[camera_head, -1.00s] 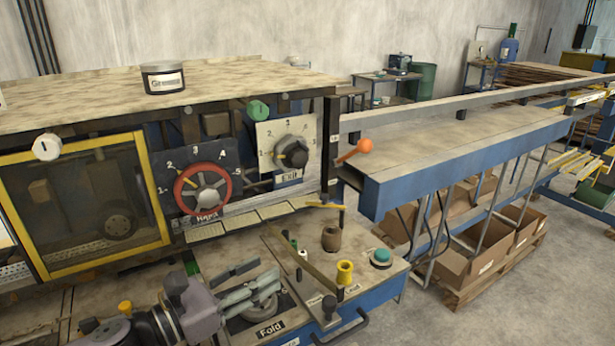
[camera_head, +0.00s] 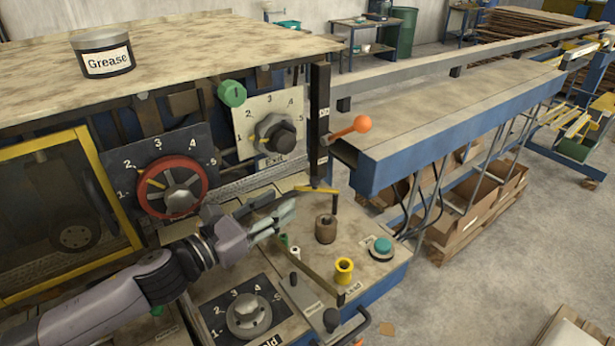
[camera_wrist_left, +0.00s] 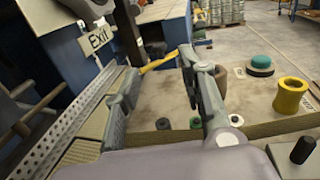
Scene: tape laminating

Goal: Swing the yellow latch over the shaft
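The yellow latch (camera_head: 318,189) is a thin bar at the machine's right corner, below the dark upright post. It lies roughly level, and in the left wrist view the latch (camera_wrist_left: 158,62) shows beyond and between the fingertips. My left gripper (camera_head: 284,216) is left of the latch and a little nearer the camera, with its fingers pointing toward it. The fingers (camera_wrist_left: 160,72) are spread with a gap and nothing between them; no contact with the latch is clear. I cannot pick out the shaft with certainty. My right gripper is not in view.
A brown cylinder (camera_head: 326,229), a yellow spool (camera_head: 343,270) and a teal button (camera_head: 382,247) stand on the small table. An angled bar crosses near them. An orange-knobbed lever (camera_head: 361,124) juts out above right. The red-wheeled dial (camera_head: 172,186) is behind my left arm.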

